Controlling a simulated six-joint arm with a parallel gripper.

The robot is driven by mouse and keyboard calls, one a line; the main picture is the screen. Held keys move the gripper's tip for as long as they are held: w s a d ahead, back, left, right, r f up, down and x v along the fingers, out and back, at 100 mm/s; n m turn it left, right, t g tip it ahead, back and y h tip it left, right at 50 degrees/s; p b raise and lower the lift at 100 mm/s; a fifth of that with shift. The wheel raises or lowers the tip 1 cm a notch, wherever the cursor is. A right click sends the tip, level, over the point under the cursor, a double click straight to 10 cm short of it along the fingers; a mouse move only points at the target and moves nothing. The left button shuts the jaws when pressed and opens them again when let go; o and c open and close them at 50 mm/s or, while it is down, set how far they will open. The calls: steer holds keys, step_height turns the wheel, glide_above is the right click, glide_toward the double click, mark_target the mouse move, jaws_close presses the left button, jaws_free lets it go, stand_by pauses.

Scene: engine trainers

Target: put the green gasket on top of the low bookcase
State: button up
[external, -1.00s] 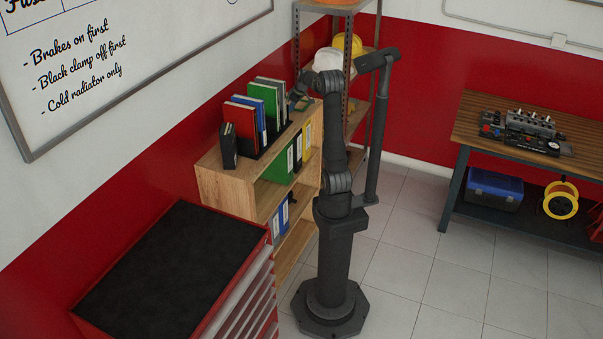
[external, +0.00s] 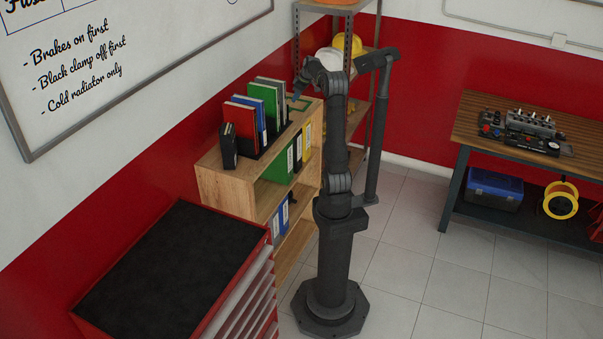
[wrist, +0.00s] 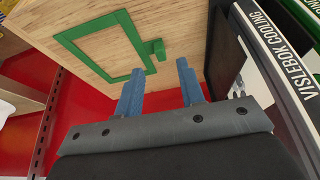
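The green gasket (wrist: 138,42), a flat rectangular frame with a small tab, lies on the wooden top of the low bookcase (wrist: 185,22) in the wrist view. In the external view the gasket (external: 304,98) shows as a thin green edge at the far end of the low bookcase (external: 212,168), beyond the binders. My gripper (wrist: 161,66) is open, its two blue fingers apart with nothing between them. In the external view my gripper (external: 297,93) is just above the far end of the bookcase top, clear of the gasket.
A row of upright binders (external: 265,105) stands on the bookcase top beside the gasket. A metal shelf with a white helmet (external: 329,59) and a yellow helmet (external: 349,43) stands behind. A red tool cabinet (external: 262,262) is in front.

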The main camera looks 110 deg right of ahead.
mark_target(290, 111)
steer(key=v, duration=0.4)
steer(key=x, duration=1.2)
steer(key=shift+r, duration=1.85)
